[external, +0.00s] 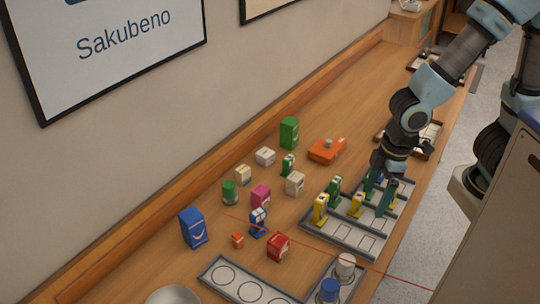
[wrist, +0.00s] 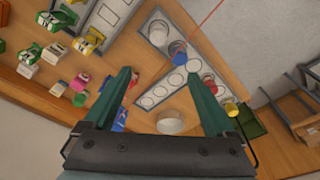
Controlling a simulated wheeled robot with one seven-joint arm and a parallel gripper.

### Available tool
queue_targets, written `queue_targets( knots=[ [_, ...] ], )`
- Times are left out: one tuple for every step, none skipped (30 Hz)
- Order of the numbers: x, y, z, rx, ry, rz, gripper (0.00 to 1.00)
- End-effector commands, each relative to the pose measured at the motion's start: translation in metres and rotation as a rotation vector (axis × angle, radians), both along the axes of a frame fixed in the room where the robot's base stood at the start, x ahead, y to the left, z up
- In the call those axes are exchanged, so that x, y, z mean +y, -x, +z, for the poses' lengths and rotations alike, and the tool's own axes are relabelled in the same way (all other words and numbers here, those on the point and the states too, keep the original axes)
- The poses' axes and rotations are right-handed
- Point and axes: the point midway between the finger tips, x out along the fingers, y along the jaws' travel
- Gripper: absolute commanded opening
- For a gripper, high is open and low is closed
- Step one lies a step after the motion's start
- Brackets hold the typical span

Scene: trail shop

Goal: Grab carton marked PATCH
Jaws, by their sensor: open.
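No PATCH marking is readable, so I cannot tell which carton bears it.
The slotted tray (external: 375,250) holds several yellow and green upright items. A tray with circles (external: 222,275) and one with white and blue cylinders (external: 329,291) lie at the front. An orange object (external: 327,150) and a round bowl (external: 172,296) also stand there. The wall borders the left.

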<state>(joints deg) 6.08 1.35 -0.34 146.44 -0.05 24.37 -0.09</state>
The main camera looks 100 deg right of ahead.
Motion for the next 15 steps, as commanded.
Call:
queue_targets(
  knots=[
    [-0.003, -0.004, -0.007, 0.006, -0.008, -0.030, 0.90],
    [-0.006, -0.006, -0.012, 0.014, -0.017, -0.060, 0.90],
    [-0.011, -0.012, -0.021, 0.027, -0.032, -0.116, 0.90],
    [-0.016, -0.017, -0.029, 0.041, -0.050, -0.174, 0.90],
    [-0.022, -0.024, -0.038, 0.054, -0.071, -0.237, 0.90],
    [-0.032, -0.034, -0.052, 0.077, -0.106, -0.339, 0.90],
    [-0.040, -0.042, -0.063, 0.095, -0.137, -0.422, 0.90],
    [-0.049, -0.051, -0.075, 0.114, -0.172, -0.509, 0.90],
    [-0.061, -0.062, -0.090, 0.143, -0.223, -0.629, 0.90],
    [-0.070, -0.071, -0.101, 0.162, -0.265, -0.718, 0.90],
    [-0.080, -0.080, -0.111, 0.182, -0.307, -0.805, 0.90],
    [-0.094, -0.091, -0.125, 0.207, -0.368, -0.918, 0.90],
    [-0.105, -0.099, -0.135, 0.226, -0.416, -0.999, 0.90],
    [-0.116, -0.108, -0.144, 0.244, -0.466, -1.078, 0.90],
    [-0.133, -0.118, -0.158, 0.268, -0.535, -1.182, 0.90]
  ],
)
